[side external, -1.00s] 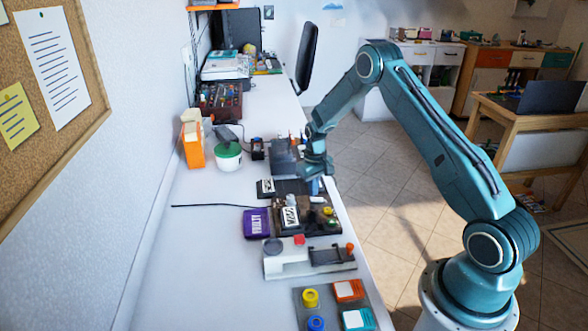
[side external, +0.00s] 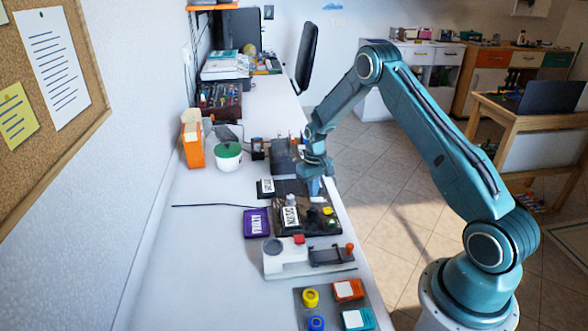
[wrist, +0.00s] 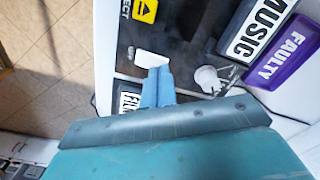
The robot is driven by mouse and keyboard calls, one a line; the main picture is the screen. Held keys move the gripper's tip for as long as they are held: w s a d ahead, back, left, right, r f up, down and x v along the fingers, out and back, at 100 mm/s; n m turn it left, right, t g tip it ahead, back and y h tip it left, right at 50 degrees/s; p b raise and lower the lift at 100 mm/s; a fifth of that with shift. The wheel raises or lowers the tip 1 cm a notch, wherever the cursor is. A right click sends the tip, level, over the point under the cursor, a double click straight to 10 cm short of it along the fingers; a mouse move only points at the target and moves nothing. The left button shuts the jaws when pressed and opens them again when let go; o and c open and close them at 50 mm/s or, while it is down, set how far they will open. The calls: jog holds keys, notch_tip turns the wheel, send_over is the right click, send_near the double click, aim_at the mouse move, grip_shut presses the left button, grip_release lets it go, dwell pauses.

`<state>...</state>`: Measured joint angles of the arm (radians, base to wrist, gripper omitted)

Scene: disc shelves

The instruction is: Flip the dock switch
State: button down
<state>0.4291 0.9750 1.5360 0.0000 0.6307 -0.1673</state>
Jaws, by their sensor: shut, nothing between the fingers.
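The dark dock (side external: 322,228) lies on the bench and holds a block labelled MUSIC (wrist: 258,28). A white paddle-shaped piece (wrist: 150,58), which looks like the dock switch, stands on the dock's dark top in the wrist view. My gripper (wrist: 158,82) is shut and empty, with its blue fingertips right at this piece. I cannot tell whether they touch it. In the side view my gripper (side external: 314,188) points down over the dock's far part. A grey round piece (wrist: 208,78) is to the right of the fingertips.
A yellow eject button (wrist: 145,11) and a purple FAULTY case (side external: 256,223) are close by. A white device (side external: 287,259) with a red button stands nearer the camera. An orange holder (side external: 192,140) and a green-lidded tub (side external: 228,156) stand by the wall. Bench space left of the dock is mostly clear.

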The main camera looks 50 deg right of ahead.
jog(key=shift+f, duration=0.85)
dwell(0.7)
jog(key=shift+r, duration=3.5)
jog(key=shift+r, duration=0.1)
